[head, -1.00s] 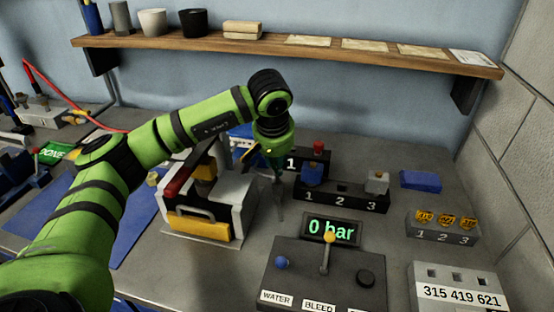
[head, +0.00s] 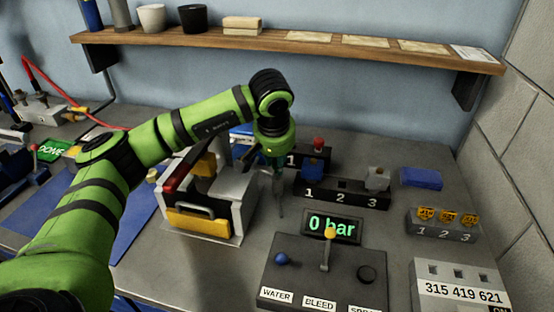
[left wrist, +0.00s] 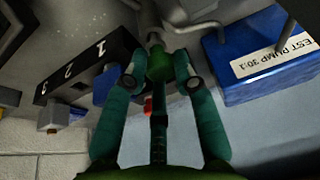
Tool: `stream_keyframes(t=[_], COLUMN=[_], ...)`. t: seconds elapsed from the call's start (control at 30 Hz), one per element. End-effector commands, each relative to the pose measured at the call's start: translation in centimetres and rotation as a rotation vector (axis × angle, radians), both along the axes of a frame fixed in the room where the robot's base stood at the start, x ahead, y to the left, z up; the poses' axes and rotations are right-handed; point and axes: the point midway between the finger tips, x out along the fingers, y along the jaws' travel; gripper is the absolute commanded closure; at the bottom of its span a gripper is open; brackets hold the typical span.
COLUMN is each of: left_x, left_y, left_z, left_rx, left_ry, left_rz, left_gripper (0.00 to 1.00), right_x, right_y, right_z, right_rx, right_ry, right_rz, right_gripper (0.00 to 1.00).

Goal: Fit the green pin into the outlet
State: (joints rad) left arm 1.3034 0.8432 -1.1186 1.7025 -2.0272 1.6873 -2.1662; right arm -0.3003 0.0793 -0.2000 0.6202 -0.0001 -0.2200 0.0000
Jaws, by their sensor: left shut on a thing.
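My left gripper (head: 276,163) hangs downward over the bench between the grey-white machine and the numbered black rack. In the left wrist view its two teal fingers (left wrist: 158,80) are closed on a green pin (left wrist: 158,62), which sits between the fingertips. A grey metal part (left wrist: 152,36) shows just beyond the pin. I cannot tell whether it touches the pin, belongs to it or is the outlet. In the head view a thin grey piece (head: 280,200) shows below the fingers. My right gripper is in neither view.
A blue test pump box (left wrist: 262,62) stands beside the gripper. The black rack (head: 342,196) is close to its right. The red-handled machine (head: 232,205) stands left. A control console (head: 300,268) with a lever and a "0 bar" display (head: 332,227) is in front.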

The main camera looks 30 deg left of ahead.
Motion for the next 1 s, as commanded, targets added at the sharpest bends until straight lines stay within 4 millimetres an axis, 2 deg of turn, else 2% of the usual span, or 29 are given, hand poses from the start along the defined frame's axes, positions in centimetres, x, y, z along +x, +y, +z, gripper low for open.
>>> stream_keyframes(t=[0.83,0.87,0.9,0.93,1.0], left_x=[0.0,0.0,0.0,0.0,0.0], left_y=[0.0,0.0,0.0,0.0,0.0], left_z=[-1.5,-1.4,-1.4,-1.4,-1.4], left_rx=[0.0,0.0,0.0,0.0,0.0], left_ry=[0.0,-0.001,0.0,0.0,0.0], left_rz=[0.001,0.001,0.001,0.001,0.0], left_gripper=[1.0,0.64,0.48,0.44,0.44], right_x=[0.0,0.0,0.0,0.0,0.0], right_y=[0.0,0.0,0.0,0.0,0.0], right_z=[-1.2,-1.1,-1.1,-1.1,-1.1], right_rx=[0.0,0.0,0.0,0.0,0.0], right_ry=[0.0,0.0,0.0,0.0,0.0], right_rz=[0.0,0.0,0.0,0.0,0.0], right_gripper=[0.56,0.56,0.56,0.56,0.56])
